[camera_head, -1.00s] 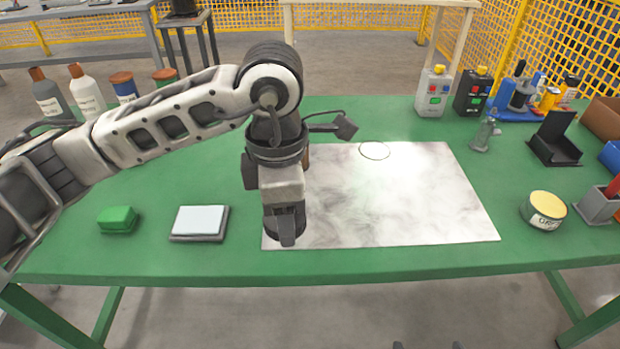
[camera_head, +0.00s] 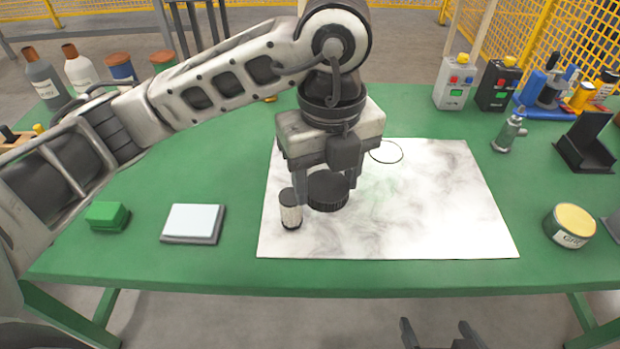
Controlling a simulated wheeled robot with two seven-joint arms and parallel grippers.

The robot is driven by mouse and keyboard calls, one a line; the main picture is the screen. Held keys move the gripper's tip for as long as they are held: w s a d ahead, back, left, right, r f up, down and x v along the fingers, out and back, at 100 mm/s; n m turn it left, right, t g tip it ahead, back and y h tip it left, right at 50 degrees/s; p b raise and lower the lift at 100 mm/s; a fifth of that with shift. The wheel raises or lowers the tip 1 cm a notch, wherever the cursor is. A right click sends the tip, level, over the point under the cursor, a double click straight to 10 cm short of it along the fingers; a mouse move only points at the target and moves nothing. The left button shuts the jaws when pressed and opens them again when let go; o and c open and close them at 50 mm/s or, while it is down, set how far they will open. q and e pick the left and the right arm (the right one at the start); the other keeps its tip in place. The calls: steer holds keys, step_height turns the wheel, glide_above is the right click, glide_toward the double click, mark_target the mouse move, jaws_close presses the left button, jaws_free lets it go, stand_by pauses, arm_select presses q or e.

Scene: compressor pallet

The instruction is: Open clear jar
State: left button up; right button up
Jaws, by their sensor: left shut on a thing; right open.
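My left gripper (camera_head: 328,194) points down over the left part of the pale marbled sheet (camera_head: 440,215). Its fingers stand on either side of a wide black ribbed round piece (camera_head: 328,191), which looks like a jar lid, and are shut on it. A clear jar body under it cannot be made out. A small pale cylinder with dark ends (camera_head: 290,209) stands upright just left of the black piece, close to the left finger. My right gripper (camera_head: 438,334) is open and empty at the bottom edge, in front of the table.
A green block (camera_head: 107,216) and a white-topped pad (camera_head: 193,223) lie left of the sheet. A thin ring (camera_head: 386,152) lies on the sheet. A yellow-topped round tin (camera_head: 570,226) stands at right. Bottles (camera_head: 80,69) stand back left. The sheet's right half is clear.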

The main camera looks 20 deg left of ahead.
arm_select(q)
steer(key=w+a+f, duration=0.1)
steer(key=w+f, duration=0.1)
steer(key=w, duration=0.1)
steer(key=w+a+f, duration=0.4)
steer(key=w+f, duration=0.1)
steer(key=shift+w+f, duration=0.1)
steer(key=shift+w, duration=0.25)
steer(key=shift+w+a+f, duration=0.25)
steer(key=shift+w+f, duration=0.3)
steer(key=shift+f, duration=0.15)
step_height(320, 180, down, 3)
steer(key=shift+w+f, duration=0.1)
steer(key=shift+f, duration=0.1)
arm_select(e)
steer(key=shift+s+f, duration=0.1)
steer(key=shift+f, duration=0.1)
arm_select(q)
steer(key=shift+f, duration=0.15)
steer(key=o, duration=1.1)
arm_select(e)
steer(key=shift+r, duration=0.25)
